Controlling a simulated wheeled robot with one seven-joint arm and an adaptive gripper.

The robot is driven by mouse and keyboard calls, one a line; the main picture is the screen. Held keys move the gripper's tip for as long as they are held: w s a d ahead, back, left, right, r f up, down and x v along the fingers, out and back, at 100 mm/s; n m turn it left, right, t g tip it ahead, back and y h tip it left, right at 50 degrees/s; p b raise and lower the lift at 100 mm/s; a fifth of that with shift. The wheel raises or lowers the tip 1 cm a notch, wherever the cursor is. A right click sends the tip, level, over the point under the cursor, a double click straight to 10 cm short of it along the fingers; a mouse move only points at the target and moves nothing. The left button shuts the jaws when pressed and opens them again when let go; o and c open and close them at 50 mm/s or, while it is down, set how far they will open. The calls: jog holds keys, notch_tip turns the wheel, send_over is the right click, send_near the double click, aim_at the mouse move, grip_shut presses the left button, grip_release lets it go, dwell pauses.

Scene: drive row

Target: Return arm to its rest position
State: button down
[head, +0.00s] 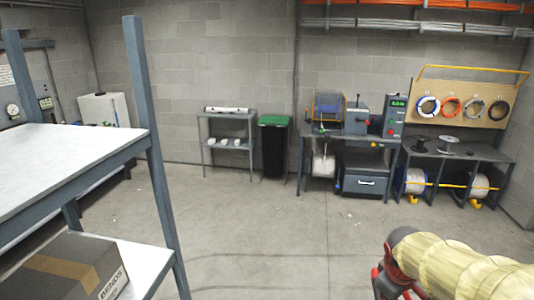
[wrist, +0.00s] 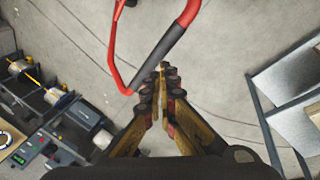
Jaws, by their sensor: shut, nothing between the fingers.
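My arm, in a pale yellow ribbed sleeve, comes in at the lower right of the head view. The red and dark end of my gripper (head: 398,284) shows below it, partly cut off by the frame's bottom edge. In the wrist view my gripper (wrist: 162,92) points away over the bare concrete floor. Its two fingers converge and meet at the tips, shut with nothing between them. A red tube with a dark grip crosses the upper middle of the wrist view, close to the fingertips; I cannot tell whether it touches them.
A blue-grey shelf rack (head: 155,150) stands close at left, with a cardboard box (head: 70,270) on its lower shelf. A machine bench (head: 350,140), spool table (head: 460,152), black bin (head: 273,148) and small shelf (head: 228,140) line the back wall. The middle floor is clear.

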jog(key=s+a+r+m+t+y, duration=0.1)
jog(key=s+a+r+m, duration=0.1)
jog(key=s+a+r, duration=0.2)
jog(key=s+a+r+m+t+y, duration=0.1)
jog(key=s+a+r+m, duration=0.2)
jog(key=s+a, duration=0.6)
jog(key=s, duration=0.3)
jog(key=shift+s+a+r+m+t+y, duration=0.3)
jog(key=shift+s+a+r, duration=0.05)
jog(key=shift+r, duration=0.05)
